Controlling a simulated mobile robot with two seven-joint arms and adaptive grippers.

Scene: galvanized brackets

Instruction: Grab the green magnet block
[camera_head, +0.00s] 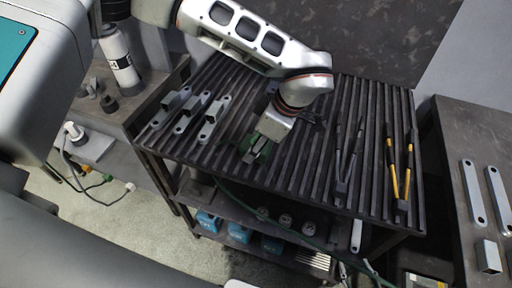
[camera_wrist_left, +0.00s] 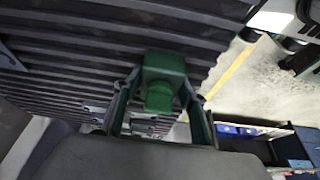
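The green magnet block (camera_wrist_left: 164,75) shows in the left wrist view, with a rounded knob facing the camera. My left gripper (camera_wrist_left: 160,83) has its fingers on both sides of the block. Small gaps seem to show beside it, and I cannot tell whether the tips touch it. In the head view, a gripper (camera_head: 257,154) at the end of a white arm points down at the slatted bench top (camera_head: 300,180). A green patch (camera_head: 246,143) shows right beside its fingers, partly hidden. Whether those fingers are open or shut is too small to tell.
Several grey brackets (camera_head: 213,118) lie on the bench's left part. Black-handled pliers (camera_head: 347,165) and yellow-handled pliers (camera_head: 396,175) lie to the right. Blue bins (camera_head: 240,232) stand on the lower shelf. A side table (camera_head: 455,150) holds metal bars. The bench's front middle is clear.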

